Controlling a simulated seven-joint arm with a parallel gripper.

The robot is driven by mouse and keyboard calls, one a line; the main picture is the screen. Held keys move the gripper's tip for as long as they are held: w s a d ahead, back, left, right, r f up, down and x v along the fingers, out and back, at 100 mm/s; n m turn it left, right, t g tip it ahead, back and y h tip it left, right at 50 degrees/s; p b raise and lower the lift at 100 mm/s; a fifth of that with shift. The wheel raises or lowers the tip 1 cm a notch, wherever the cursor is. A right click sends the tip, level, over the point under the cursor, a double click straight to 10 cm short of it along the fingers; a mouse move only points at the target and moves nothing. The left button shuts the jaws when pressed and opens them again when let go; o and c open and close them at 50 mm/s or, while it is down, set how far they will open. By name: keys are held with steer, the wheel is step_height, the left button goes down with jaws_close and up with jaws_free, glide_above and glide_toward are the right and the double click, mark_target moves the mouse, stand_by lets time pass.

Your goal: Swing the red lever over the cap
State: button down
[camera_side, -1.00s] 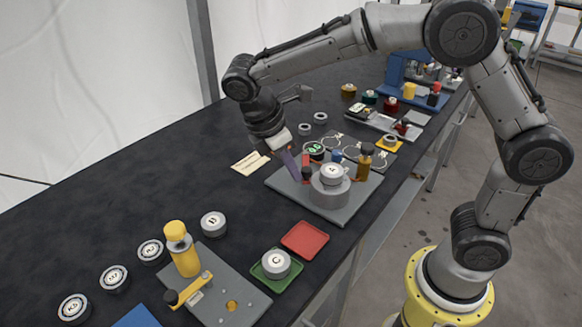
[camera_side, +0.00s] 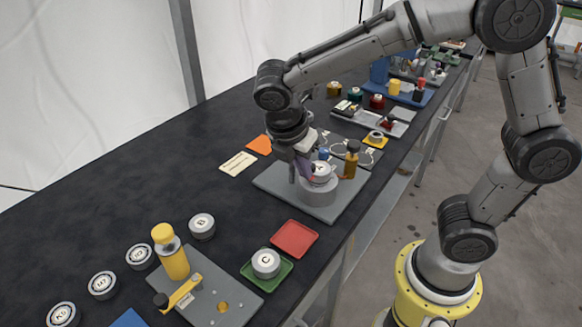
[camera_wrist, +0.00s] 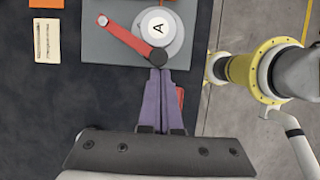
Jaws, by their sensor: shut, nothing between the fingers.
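The cap (camera_wrist: 157,24), a pale disc marked A, sits in a grey round holder on a grey plate (camera_wrist: 100,44). The red lever (camera_wrist: 126,38) runs diagonally from its grey pivot at upper left to a black knob (camera_wrist: 157,57). In the wrist view it lies beside the cap's label, over the holder's lower-left edge. My gripper's purple fingers (camera_wrist: 159,74) are shut and empty, tips close against the knob; contact is unclear. In the side view my gripper (camera_side: 304,172) is low beside the cap (camera_side: 320,169) and hides most of the lever.
A red tray (camera_side: 294,238) and a green tray (camera_side: 267,275) with a cap marked C (camera_side: 266,262) lie in front. A paper card (camera_side: 238,163) lies left.

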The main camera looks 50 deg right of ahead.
steer(key=shift+s+d+n+t, duration=0.25)
steer(key=shift+s+d+n, duration=0.15)
steer(key=shift+d+n, duration=0.3)
steer(key=shift+s+d+n+t, duration=0.3)
steer(key=shift+s+d+n, duration=0.1)
steer(key=shift+d+n, duration=0.35)
steer(key=shift+s+d+n+t, duration=0.25)
steer(key=shift+s+d+n, duration=0.25)
steer(key=shift+d, duration=0.3)
